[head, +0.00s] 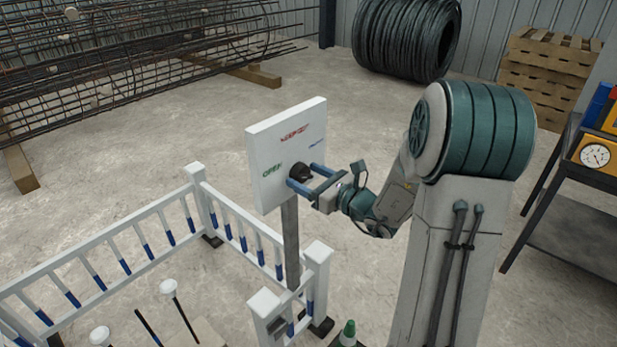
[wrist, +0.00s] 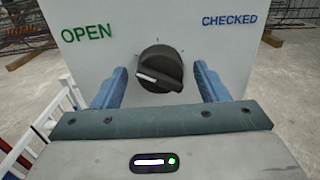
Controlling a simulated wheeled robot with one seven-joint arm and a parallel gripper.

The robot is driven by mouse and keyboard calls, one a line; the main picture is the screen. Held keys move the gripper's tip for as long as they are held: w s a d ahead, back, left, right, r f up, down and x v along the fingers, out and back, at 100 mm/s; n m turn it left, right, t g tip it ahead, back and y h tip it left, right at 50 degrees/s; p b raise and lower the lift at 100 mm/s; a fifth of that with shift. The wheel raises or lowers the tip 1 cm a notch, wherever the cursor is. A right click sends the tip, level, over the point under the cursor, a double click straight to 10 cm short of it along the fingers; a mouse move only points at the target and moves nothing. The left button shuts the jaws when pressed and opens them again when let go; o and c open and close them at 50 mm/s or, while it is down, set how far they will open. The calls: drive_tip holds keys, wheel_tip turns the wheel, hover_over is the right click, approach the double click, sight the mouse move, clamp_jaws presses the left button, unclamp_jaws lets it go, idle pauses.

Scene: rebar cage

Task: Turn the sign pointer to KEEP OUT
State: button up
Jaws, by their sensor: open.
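The white sign board (head: 285,152) stands on a grey post. It bears green OPEN at left, red lettering at the top, too small to read surely, and blue CHECKED at right. The wrist view shows the lower part of the board (wrist: 185,30) with OPEN and CHECKED; the red word is out of that view. The dark round pointer knob (wrist: 160,69) has a white mark on its left side, toward the OPEN side. The knob also shows in the head view (head: 299,172). My gripper (head: 304,176) is open, its blue fingers (wrist: 160,88) on either side of the knob, with gaps visible.
A white and blue fence (head: 110,262) surrounds the post's foot, with white-capped bars inside. Rebar cages (head: 120,60) lie at the back left. A black coil (head: 407,38), pallets (head: 550,68) and a cart (head: 570,225) stand right. Concrete floor behind the sign is clear.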

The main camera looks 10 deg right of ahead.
drive_tip(key=c, duration=1)
drive_tip(key=shift+m+p, duration=0.3)
drive_tip(key=shift+r+m+p, duration=0.15)
drive_tip(key=shift+m+p, duration=0.7)
drive_tip(key=shift+m, duration=0.15)
drive_tip(key=m+p, duration=0.3)
drive_tip(key=shift+m, duration=0.3)
drive_tip(key=m+p, duration=0.3)
drive_tip(key=shift+m+p, duration=1.2)
drive_tip(key=shift+p, duration=0.1)
